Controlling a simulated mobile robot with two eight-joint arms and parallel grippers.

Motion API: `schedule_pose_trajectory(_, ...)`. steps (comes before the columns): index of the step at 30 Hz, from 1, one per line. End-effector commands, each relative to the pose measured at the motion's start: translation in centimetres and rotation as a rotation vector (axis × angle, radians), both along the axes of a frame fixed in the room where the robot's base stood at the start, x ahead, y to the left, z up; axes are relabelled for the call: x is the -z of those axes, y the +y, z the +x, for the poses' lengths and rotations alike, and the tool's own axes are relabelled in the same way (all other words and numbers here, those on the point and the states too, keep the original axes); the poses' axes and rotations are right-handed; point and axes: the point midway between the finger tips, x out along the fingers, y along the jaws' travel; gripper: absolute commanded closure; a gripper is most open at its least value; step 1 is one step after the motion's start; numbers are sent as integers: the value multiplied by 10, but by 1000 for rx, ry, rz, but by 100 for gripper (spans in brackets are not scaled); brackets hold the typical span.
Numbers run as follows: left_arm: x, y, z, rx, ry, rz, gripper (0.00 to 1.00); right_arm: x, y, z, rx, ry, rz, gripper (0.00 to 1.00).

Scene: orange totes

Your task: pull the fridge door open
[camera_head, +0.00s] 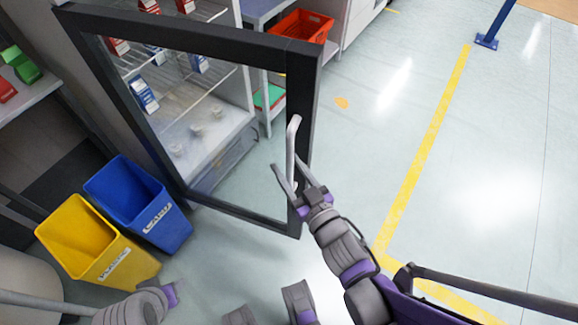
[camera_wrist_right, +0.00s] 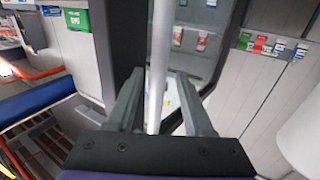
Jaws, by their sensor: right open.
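The fridge door (camera_head: 185,40) is a dark frame around a glass pane. It stands swung out from the fridge (camera_head: 240,85), with a gap at its right side. Its silver bar handle (camera_head: 292,140) runs along the right edge of the frame. My right gripper (camera_head: 296,178) is at the lower part of the handle with its fingers open. In the right wrist view, the handle (camera_wrist_right: 160,60) passes between the two spread fingers (camera_wrist_right: 160,103); contact cannot be told. My left gripper does not show; only parts of my left arm show at the lower left in the head view.
A blue bin (camera_head: 135,205) and a yellow bin (camera_head: 85,240) stand left of the door. An orange tote (camera_head: 300,27) sits on a shelf behind it. Cartons stand inside the fridge. The floor right of the door is clear, up to a blue post (camera_head: 495,25).

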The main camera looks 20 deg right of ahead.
Motion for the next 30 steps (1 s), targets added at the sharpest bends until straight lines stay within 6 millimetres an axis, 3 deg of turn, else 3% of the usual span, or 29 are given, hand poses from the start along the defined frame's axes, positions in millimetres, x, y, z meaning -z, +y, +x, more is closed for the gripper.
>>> schedule_pose_trajectory(8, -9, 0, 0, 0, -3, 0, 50, -10, 0, 0, 1, 0, -1, 48)
schedule_pose_trajectory(21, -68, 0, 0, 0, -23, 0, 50, -89, 0, 0, 0, -1, 1, 48)
schedule_pose_trajectory(30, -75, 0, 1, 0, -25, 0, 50, -100, 0, 0, 0, 0, 0, 48)
